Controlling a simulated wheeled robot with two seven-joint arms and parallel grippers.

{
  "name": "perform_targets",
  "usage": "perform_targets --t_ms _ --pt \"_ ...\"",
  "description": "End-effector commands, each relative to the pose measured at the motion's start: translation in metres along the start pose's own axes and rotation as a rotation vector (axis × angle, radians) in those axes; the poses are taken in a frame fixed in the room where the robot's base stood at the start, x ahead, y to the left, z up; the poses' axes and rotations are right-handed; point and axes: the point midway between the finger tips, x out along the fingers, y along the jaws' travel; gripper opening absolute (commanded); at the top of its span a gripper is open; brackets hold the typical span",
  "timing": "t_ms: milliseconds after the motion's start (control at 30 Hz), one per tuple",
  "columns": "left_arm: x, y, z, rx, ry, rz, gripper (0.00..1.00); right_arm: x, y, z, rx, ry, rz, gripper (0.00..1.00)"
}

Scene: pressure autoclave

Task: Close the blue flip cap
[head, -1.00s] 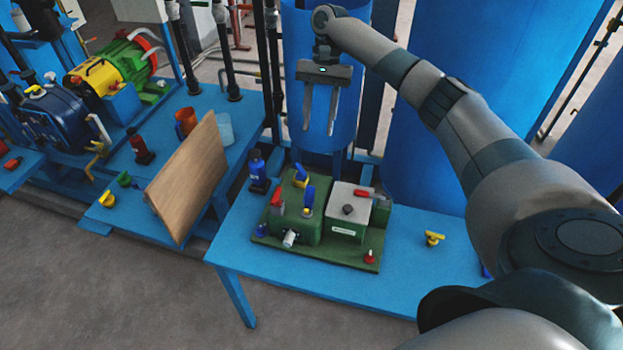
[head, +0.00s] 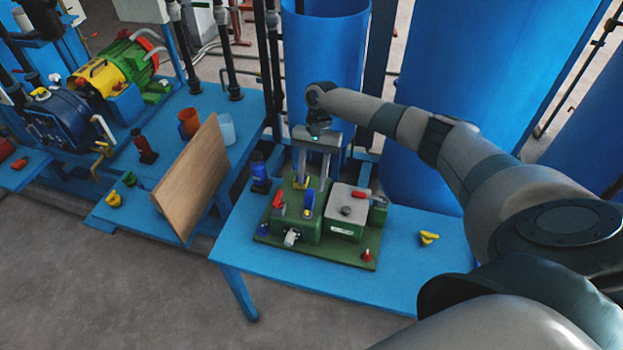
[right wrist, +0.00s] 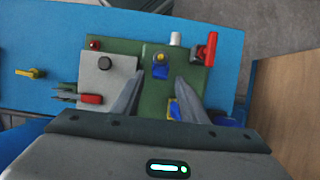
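A green unit (head: 330,251) stands on the blue table. Its left block carries an upright blue flap (head: 308,200), which also shows in the right wrist view (right wrist: 161,72), and a blue-and-yellow fitting (right wrist: 174,109) behind it. I cannot tell for certain which blue part is the flip cap. My right gripper (head: 314,179) is open and empty, pointing down over the back of this block. Its fingers partly hide the rear fitting in the head view. In the right wrist view the flap lies between and just beyond the fingertips. Contact cannot be told. My left gripper is out of view.
A grey box (head: 346,212) with a red lever sits right of the block. A red handle (head: 277,199) and a blue bottle (head: 259,172) stand left. A wooden board (head: 192,180) leans farther left. The table's right part, around a yellow knob (head: 428,238), is mostly clear.

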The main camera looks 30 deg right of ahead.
Motion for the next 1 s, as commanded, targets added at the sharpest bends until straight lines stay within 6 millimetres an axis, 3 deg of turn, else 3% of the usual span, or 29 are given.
perform_targets --t_ms 200,500,667,700,1000 --pt "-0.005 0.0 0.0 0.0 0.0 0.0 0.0 0.014 0.001 0.0 0.001 0.0 0.002 0.39" --pt "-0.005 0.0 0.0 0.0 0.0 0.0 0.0 0.015 0.001 0.0 0.0 0.001 0.001 0.39" --pt "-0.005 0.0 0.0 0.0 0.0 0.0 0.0 0.015 0.001 0.0 0.0 0.001 0.001 0.03" --pt "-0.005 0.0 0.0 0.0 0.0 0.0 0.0 0.015 0.001 0.0 0.0 0.001 0.001 0.0" --pt "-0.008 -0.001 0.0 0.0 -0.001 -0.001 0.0 0.014 0.001 0.002 -0.001 0.016 0.0 0.0"
